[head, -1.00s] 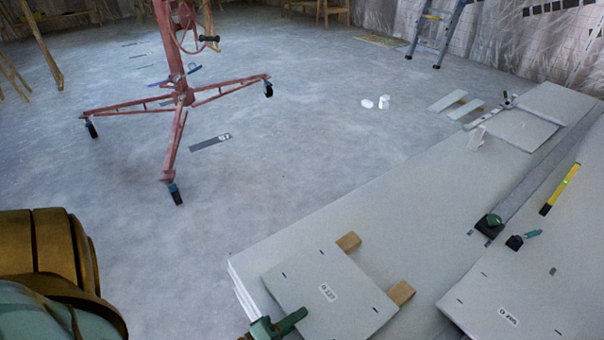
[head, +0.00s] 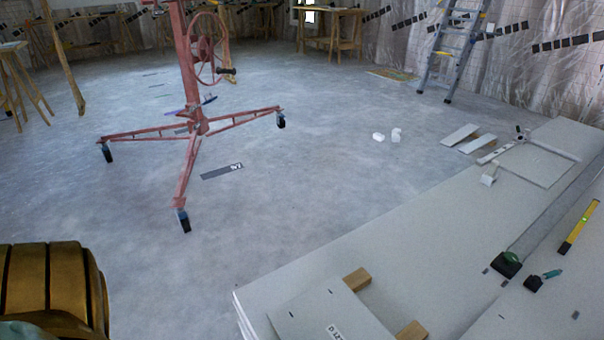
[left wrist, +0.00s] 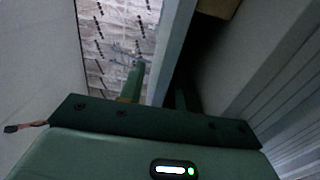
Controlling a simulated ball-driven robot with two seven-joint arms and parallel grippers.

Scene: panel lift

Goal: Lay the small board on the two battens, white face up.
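The small board (head: 325,312), pale grey with a printed label and dark marks on its upper face, lies at the bottom of the head view, cut off by the frame. The wooden ends of two battens, one (head: 357,279) farther and one (head: 412,331) nearer, stick out past its right edge. I cannot tell if the upper face is the white one. My left gripper (left wrist: 158,88) is outside the head view. In the left wrist view its green fingers stand apart, with a grey panel edge (left wrist: 176,48) between them and a gap beside the left finger. My right gripper is not in view.
The stack of large panels (head: 425,240) fills the lower right. A red wheeled lift (head: 197,125) stands on open floor; a ladder (head: 455,50) stands behind.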

